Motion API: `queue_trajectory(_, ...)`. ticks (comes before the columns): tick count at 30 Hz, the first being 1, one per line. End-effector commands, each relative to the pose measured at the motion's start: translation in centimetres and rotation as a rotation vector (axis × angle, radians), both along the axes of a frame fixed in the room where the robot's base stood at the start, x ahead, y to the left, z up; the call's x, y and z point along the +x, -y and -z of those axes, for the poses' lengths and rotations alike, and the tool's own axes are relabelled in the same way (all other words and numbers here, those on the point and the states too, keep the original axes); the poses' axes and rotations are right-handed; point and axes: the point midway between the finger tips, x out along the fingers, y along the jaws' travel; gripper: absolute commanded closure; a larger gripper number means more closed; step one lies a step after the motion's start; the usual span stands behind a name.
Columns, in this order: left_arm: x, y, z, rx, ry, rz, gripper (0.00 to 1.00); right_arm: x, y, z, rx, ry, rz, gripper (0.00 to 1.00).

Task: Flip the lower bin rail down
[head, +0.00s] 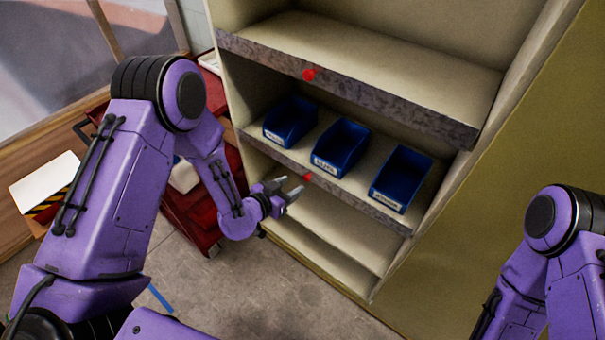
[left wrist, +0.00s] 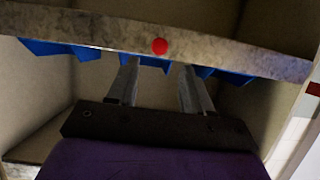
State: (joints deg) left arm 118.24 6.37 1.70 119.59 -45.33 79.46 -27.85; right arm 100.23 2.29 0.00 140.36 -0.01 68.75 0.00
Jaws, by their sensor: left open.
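The lower bin rail (head: 345,187) is a grey mottled strip along the front of the shelf holding blue bins. A red knob (head: 307,177) sits on it. In the left wrist view, the rail (left wrist: 230,58) crosses above my fingers, with the knob (left wrist: 159,46) nearly centred between them. My left gripper (head: 291,189) is open and empty, just in front of and slightly below the knob. Its fingers (left wrist: 158,78) point toward the rail. I cannot tell whether they touch it. My right arm shows at the right edge; its gripper is out of view.
Three blue bins (head: 340,146) stand behind the lower rail. An upper rail (head: 370,97) with its own red knob (head: 309,75) runs above. A red cart (head: 195,210) stands left of the cabinet, behind my left arm. The floor (head: 250,290) in front is mostly clear.

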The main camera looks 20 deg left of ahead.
Motion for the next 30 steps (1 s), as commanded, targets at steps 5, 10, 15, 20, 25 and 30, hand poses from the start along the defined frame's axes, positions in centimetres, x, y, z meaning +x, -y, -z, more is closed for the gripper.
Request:
queue_trajectory(5,3.4,1.3,1.4,-0.001,-0.001,0.0,0.5,0.0,0.0,-1.2,0.0,0.0,0.0,0.57)
queue_trajectory(10,5.4,2.0,2.4,-0.002,-0.003,-0.001,0.5,0.0,0.0,-1.5,0.0,0.0,0.0,0.57)
queue_trajectory(15,5.9,2.2,2.7,-0.001,-0.004,-0.002,0.5,0.0,0.0,-1.5,0.0,0.0,0.0,0.57)
queue_trajectory(20,5.9,2.2,2.7,-0.002,-0.004,-0.001,0.53,0.0,0.0,-1.5,0.0,0.0,0.0,0.57)
queue_trajectory(25,5.9,2.2,2.7,-0.002,-0.004,-0.001,1.0,0.0,0.0,-1.5,0.0,0.0,0.0,0.57)
queue_trajectory(30,5.9,2.2,2.8,-0.003,0.0,-0.001,1.0,0.0,0.0,-1.3,0.0,0.0,0.0,0.57)
